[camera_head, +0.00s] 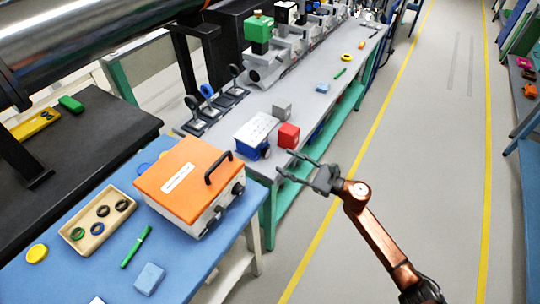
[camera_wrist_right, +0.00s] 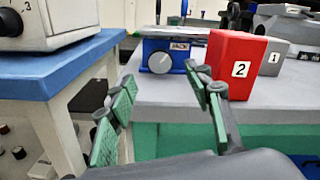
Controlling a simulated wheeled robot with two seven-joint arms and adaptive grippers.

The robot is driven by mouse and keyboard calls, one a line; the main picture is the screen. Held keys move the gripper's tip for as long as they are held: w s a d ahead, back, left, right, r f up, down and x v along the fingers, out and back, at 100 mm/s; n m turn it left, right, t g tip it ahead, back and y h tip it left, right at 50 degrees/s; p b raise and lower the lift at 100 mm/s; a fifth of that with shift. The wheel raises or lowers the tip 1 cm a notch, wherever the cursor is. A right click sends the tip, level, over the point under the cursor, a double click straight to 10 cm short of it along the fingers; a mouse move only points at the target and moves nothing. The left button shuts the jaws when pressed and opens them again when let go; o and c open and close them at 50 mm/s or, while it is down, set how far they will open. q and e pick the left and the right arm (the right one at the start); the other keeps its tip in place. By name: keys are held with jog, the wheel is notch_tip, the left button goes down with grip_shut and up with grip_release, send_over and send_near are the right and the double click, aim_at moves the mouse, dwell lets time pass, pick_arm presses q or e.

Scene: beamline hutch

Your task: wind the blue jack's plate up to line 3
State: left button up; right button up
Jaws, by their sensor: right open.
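The blue jack (camera_head: 264,150) stands at the near end of the grey bench, with a pale perforated plate (camera_head: 256,128) on top. In the right wrist view the jack's blue body (camera_wrist_right: 183,60) shows a round grey knob (camera_wrist_right: 160,62) on its front. The plate is seen nearly edge-on there, and I cannot read any line marks. My right gripper (camera_head: 283,164) is open and empty, off the bench's near end, with its fingers pointing toward the jack. In the wrist view the open fingers (camera_wrist_right: 160,80) frame the knob from a distance, without touching it. My left gripper is not in view.
A red block marked 2 (camera_wrist_right: 228,66) stands right beside the jack, close to my right finger. A grey block marked 1 (camera_wrist_right: 272,58) is behind it. An orange-lidded box (camera_head: 180,175) sits on the blue table at left. The aisle floor at right is clear.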

aim_at(268, 153)
jog(key=x, duration=0.3)
jog(key=b+x, duration=0.1)
jog(key=x, duration=0.2)
jog(key=shift+w+a+f, duration=0.2)
jog(key=shift+w+a, duration=0.05)
jog(key=shift+a, duration=0.05)
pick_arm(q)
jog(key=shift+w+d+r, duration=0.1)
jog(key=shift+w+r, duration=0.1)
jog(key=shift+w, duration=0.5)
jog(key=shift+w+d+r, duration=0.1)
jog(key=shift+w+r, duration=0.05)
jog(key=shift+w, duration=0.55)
pick_arm(e)
jog(key=shift+w+a, duration=0.3)
jog(key=shift+a, duration=0.1)
jog(key=c, duration=1.1)
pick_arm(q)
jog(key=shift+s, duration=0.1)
pick_arm(e)
jog(key=shift+c, duration=0.2)
